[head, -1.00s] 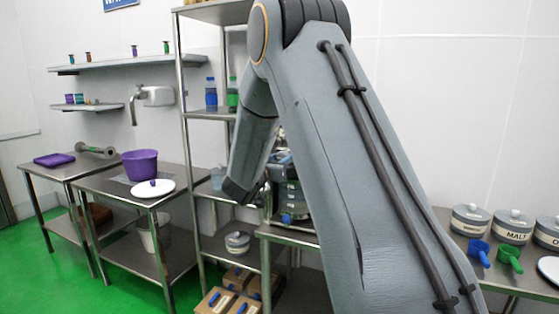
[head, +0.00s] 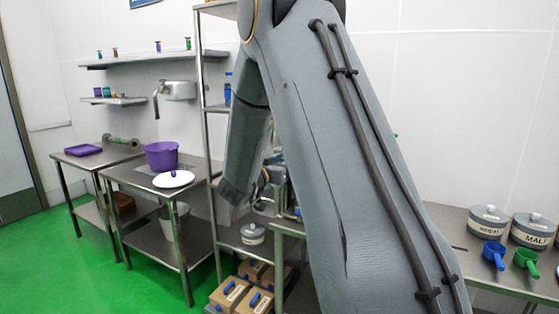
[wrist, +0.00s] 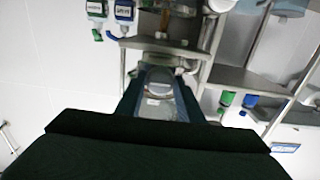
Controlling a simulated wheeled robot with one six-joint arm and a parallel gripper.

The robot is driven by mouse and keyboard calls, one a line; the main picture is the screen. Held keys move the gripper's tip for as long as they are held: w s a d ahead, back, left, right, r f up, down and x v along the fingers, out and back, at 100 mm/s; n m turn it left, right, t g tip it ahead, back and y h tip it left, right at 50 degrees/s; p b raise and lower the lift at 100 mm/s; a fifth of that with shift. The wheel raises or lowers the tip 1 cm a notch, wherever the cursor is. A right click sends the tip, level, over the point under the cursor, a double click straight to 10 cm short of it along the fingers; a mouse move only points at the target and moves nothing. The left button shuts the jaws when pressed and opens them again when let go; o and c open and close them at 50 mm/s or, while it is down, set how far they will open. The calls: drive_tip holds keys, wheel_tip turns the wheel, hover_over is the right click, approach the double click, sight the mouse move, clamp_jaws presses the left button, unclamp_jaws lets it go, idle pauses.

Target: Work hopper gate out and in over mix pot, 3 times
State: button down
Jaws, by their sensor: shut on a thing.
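My gripper (wrist: 158,108) fills the lower part of the wrist view, its dark fingers pointing up toward a clear, bluish housing with a pale round part (wrist: 158,78). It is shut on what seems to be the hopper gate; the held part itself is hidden. In the head view my gripper is behind my own arm, beside a clear and grey machine (head: 282,180) that seems to be the hopper stand. The arm covers much of that machine. I cannot make out the mix pot, nor how far out the gate is.
A steel rack (head: 208,150) stands close left of the machine, with cartons (head: 228,294) low down. Further left are a table with a purple tub (head: 161,155) and a white plate (head: 174,179). Canisters (head: 488,222) and scoops (head: 494,255) stand on the right table. Green floor is open at left.

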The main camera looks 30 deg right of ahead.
drive_tip(key=shift+s+a+f, duration=0.1)
drive_tip(key=c, duration=1.2)
unclamp_jaws()
drive_tip(key=shift+s+a, duration=0.1)
drive_tip(key=shift+a, duration=0.1)
drive_tip(key=shift+d, duration=0.15)
drive_tip(key=b+v, duration=0.2)
drive_tip(key=v, duration=0.6)
drive_tip(key=shift+b, duration=0.3)
drive_tip(key=shift+d, duration=0.1)
drive_tip(key=shift+c, duration=0.5)
